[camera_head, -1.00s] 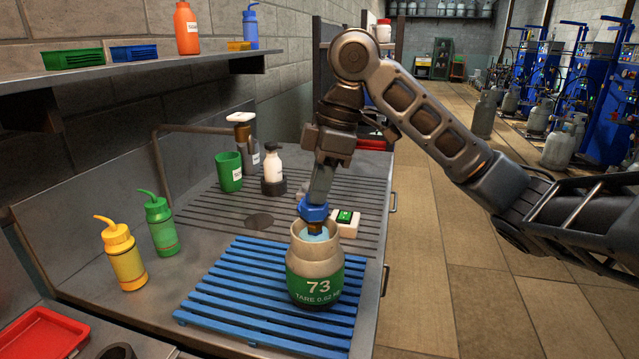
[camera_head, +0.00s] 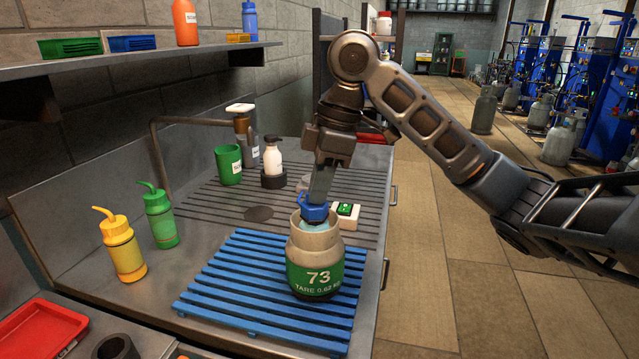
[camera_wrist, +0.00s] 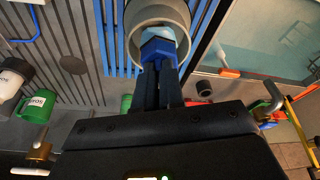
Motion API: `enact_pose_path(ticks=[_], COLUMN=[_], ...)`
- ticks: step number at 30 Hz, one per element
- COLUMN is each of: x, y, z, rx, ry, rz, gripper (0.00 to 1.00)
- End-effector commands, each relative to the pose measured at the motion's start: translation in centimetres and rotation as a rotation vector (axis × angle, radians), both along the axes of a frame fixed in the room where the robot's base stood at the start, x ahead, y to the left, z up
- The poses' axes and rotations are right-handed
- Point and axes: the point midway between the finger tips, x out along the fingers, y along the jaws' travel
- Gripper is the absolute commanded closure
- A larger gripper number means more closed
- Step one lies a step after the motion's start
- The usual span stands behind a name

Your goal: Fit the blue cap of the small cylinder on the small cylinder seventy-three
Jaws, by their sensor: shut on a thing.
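The small cylinder seventy-three (camera_head: 316,270), beige with a green band reading 73, stands upright on the blue slatted rack (camera_head: 240,290). My gripper (camera_head: 314,205) points down over the cylinder's open collar. It is shut on the blue cap (camera_head: 313,213), which sits at the collar's mouth, partly inside it. In the wrist view the gripper fingers (camera_wrist: 158,85) hold the blue cap (camera_wrist: 158,48) within the round collar of the cylinder (camera_wrist: 157,12). The valve under the cap is hidden, so I cannot tell whether the cap touches it.
A small white device with a green screen (camera_head: 346,213) stands just behind the cylinder. A yellow bottle (camera_head: 123,248) and a green bottle (camera_head: 160,220) stand left of the rack. A green cup (camera_head: 228,164) and a white dispenser (camera_head: 272,160) stand farther back. The rack's left part is clear.

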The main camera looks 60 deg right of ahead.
Motion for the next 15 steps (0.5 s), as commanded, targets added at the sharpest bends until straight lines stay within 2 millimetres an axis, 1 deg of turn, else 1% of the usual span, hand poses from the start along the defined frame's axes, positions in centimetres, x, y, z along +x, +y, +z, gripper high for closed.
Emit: enact_pose_path(ticks=[15], x=[0.0], y=[0.0], z=[-1.3], rx=[0.000], ry=[0.000], rz=[0.000], gripper=[1.00])
